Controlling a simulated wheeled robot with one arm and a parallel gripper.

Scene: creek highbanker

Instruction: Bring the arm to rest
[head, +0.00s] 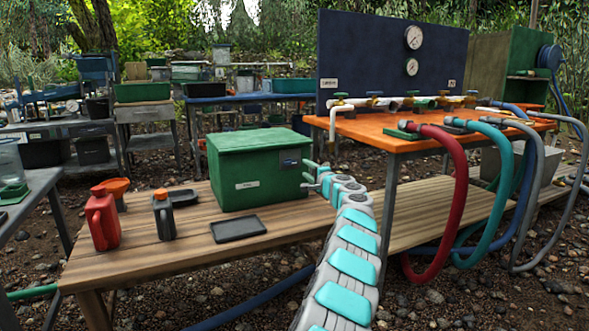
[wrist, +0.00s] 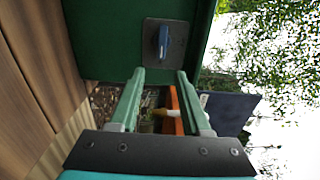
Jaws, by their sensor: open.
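My arm (head: 351,262), white with turquoise panels, reaches from the bottom of the head view up to the right end of a green lidded box (head: 258,182). My gripper (head: 309,175) is at that end of the box, with its fingers toward it. In the wrist view the two green fingers (wrist: 160,75) stand apart with nothing between them. A grey plate with a blue latch handle (wrist: 163,42) on the box lies just beyond the fingertips. I cannot tell whether a fingertip touches the box.
The box stands on a wooden bench (head: 190,255) with a red jug (head: 102,220), a dark jug (head: 164,216) and a black tray (head: 238,228). To the right, an orange table (head: 400,140) carries pipes and hanging hoses, including a red one (head: 459,200). Gravel shows in front.

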